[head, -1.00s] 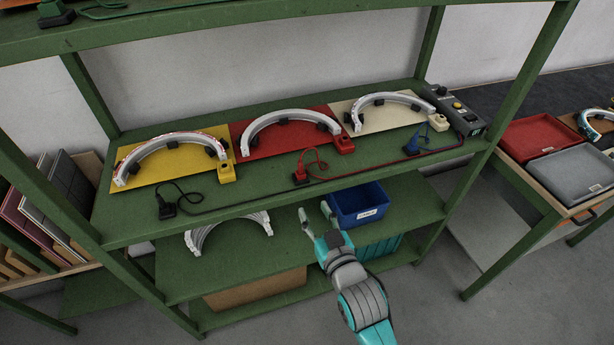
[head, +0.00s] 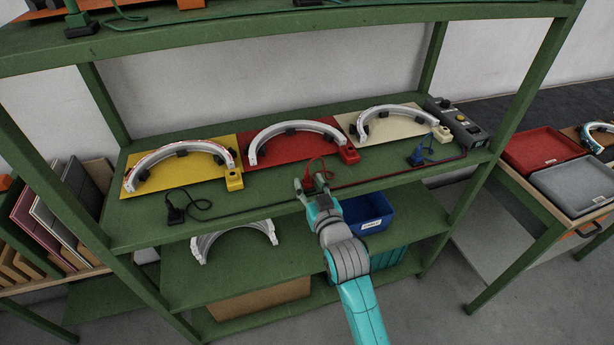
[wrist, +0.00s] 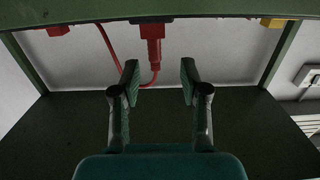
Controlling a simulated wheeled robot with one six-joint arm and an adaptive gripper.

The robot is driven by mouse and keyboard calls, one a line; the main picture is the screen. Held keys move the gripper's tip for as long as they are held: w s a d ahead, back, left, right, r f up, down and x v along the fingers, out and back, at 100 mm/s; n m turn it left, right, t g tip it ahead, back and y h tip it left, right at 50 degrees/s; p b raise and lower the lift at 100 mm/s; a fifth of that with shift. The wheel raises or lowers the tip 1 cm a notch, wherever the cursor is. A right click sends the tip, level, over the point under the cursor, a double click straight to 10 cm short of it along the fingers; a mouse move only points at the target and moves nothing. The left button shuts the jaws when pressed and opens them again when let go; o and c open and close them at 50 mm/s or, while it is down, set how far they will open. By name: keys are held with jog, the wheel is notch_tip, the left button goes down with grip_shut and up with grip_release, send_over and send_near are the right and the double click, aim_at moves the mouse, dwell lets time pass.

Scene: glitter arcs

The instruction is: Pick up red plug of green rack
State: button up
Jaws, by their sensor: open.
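The red plug (head: 309,187) stands at the front edge of the green rack's middle shelf (head: 265,187), with a red cable looping behind it. In the wrist view, which appears upside down, the plug (wrist: 152,42) points downward from the shelf edge, ahead of the fingers and between their lines. My gripper (head: 312,192) is open and empty, in front of the plug and partly covering it in the head view. In the wrist view my gripper (wrist: 160,85) shows both fingers spread wide. I cannot tell the exact gap to the plug.
A black plug (head: 176,214) stands to the left and a blue plug (head: 417,157) to the right. Red (head: 349,155) and yellow (head: 234,180) socket blocks sit by arcs on panels behind. A blue bin (head: 368,215) is below. The upper shelf (head: 250,38) overhangs.

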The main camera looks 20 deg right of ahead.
aim_at(308, 178)
jog(key=shift+w+d+f, duration=0.1)
jog(key=shift+w+f, duration=0.05)
jog(key=shift+w, duration=0.6)
jog(key=shift+w+d+f, duration=0.1)
jog(key=shift+w+f, duration=0.05)
jog(key=shift+w, duration=0.55)
jog(key=shift+w+d+f, duration=0.1)
jog(key=shift+w+f, duration=0.05)
jog(key=shift+w, duration=0.6)
grip_shut()
